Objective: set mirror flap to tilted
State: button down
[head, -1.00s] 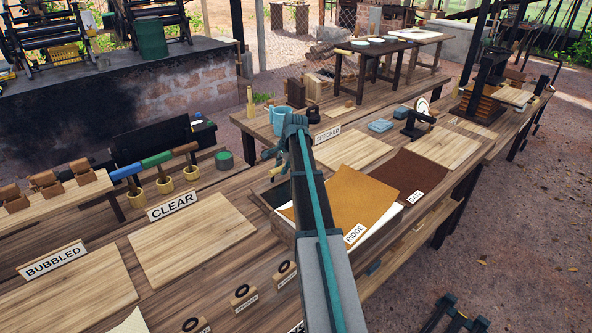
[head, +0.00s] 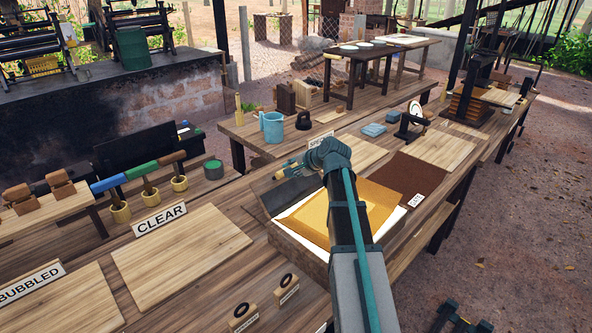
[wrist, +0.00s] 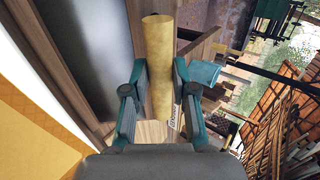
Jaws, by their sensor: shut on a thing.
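A shallow wooden box (head: 292,240) stands on the bench in the head view. A dark grey panel (head: 288,193), which looks like the mirror flap, slants up along its far left side. The panel also fills the upper left of the wrist view (wrist: 85,45). My gripper (head: 284,172) is just above the panel's upper edge. In the wrist view my gripper (wrist: 159,88) is shut on a pale yellow rod (wrist: 158,38), one finger on each side. How the rod joins the panel is hidden.
A bright orange-yellow sheet (head: 318,208) lies over the box. A dark brown sheet (head: 411,185) lies to its right. A blue jug (head: 272,127) and a dark weight (head: 303,121) stand behind. A bare board (head: 180,257) lies front left by the CLEAR sign (head: 160,219).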

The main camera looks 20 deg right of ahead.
jog(key=shift+s+d+f, duration=0.1)
jog(key=shift+s+f, duration=0.1)
jog(key=shift+s, duration=0.1)
jog(key=c, duration=0.9)
grip_release()
jog(key=shift+c, duration=0.2)
jog(key=shift+w, duration=0.1)
jog(key=shift+r, duration=0.1)
jog(key=v, duration=1.2)
jog(key=shift+w+r, duration=0.1)
